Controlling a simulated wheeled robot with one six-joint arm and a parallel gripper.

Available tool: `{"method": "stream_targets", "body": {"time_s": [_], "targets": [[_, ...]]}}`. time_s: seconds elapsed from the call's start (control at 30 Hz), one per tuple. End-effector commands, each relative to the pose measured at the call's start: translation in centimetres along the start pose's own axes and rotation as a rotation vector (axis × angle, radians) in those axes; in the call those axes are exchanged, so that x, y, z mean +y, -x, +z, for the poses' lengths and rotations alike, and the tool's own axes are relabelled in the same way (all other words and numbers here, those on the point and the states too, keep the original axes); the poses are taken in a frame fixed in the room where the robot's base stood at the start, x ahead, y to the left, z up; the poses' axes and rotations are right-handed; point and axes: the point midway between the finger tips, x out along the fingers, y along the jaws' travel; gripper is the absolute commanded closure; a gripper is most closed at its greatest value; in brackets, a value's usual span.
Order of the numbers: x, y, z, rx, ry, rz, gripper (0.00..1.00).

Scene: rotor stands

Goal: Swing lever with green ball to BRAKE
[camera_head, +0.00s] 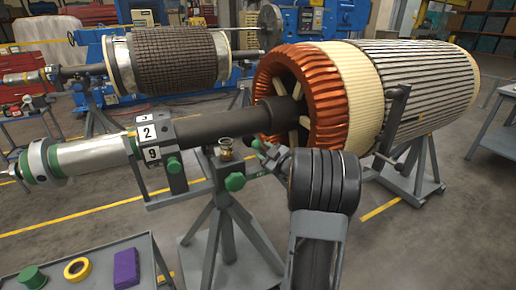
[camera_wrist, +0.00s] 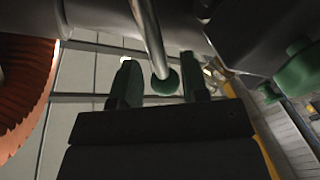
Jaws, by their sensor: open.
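The lever (camera_wrist: 149,35) is a grey metal rod that comes down from the top of the wrist view and ends in a green ball (camera_wrist: 165,82). My gripper (camera_wrist: 159,72) is open, with one green-tipped finger on each side of the ball in that picture. No contact shows, and I cannot tell whether the ball is at the same depth as the fingertips. In the head view my gripper (camera_head: 268,153) is beside the stand under the dark shaft, and I cannot make out the lever there. No BRAKE marking is readable.
A rotor (camera_head: 415,80) with orange end windings (camera_head: 330,118) is close to my arm. Another green knob (camera_wrist: 300,72) is at right in the wrist view. A tool table (camera_head: 100,262) is at lower left.

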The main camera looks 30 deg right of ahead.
Motion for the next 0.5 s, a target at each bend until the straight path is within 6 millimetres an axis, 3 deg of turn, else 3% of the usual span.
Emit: {"method": "stream_targets", "body": {"time_s": [0.2,0.5], "targets": [[0.0,-2.8,0.0,0.001,0.0,-0.001,0.59],[-0.1,-4.0,0.0,0.0,-0.001,-0.001,0.59]]}}
